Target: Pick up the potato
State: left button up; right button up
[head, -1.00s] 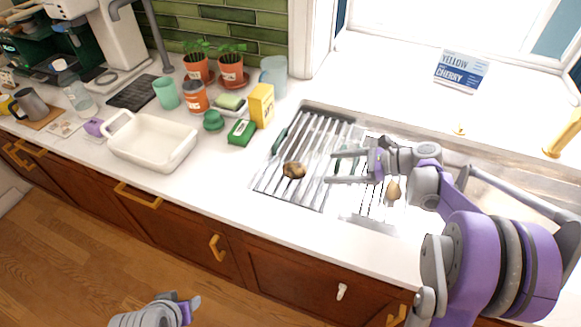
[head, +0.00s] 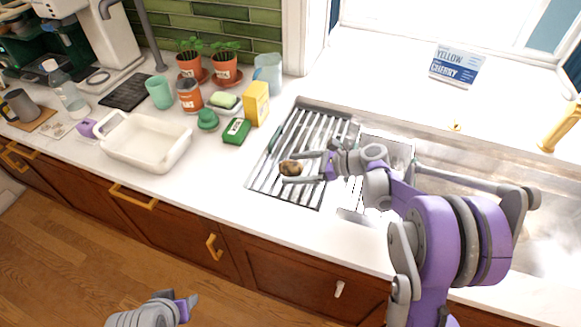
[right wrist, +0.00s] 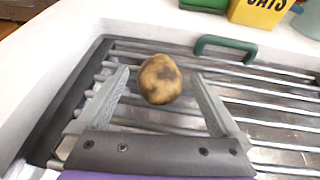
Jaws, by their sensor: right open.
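A brown, dark-spotted potato (head: 290,168) lies on the metal drying rack (head: 268,180) beside the sink. My right gripper (head: 293,167) is open around the potato's near side, with one finger on each side of it. In the right wrist view the potato (right wrist: 160,79) sits between and slightly beyond the fingertips of the gripper (right wrist: 163,82), with gaps on both sides. My left gripper (head: 190,305) is low at the bottom of the head view, away from the counter; its jaws do not show clearly.
A green handle (right wrist: 226,47) lies on the rack beyond the potato. A green box (head: 236,131), a yellow box (head: 256,104) and a white basin (head: 146,141) stand left of the rack. The sink (head: 470,190) is to the right.

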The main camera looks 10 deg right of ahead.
jog(key=c, duration=1.5)
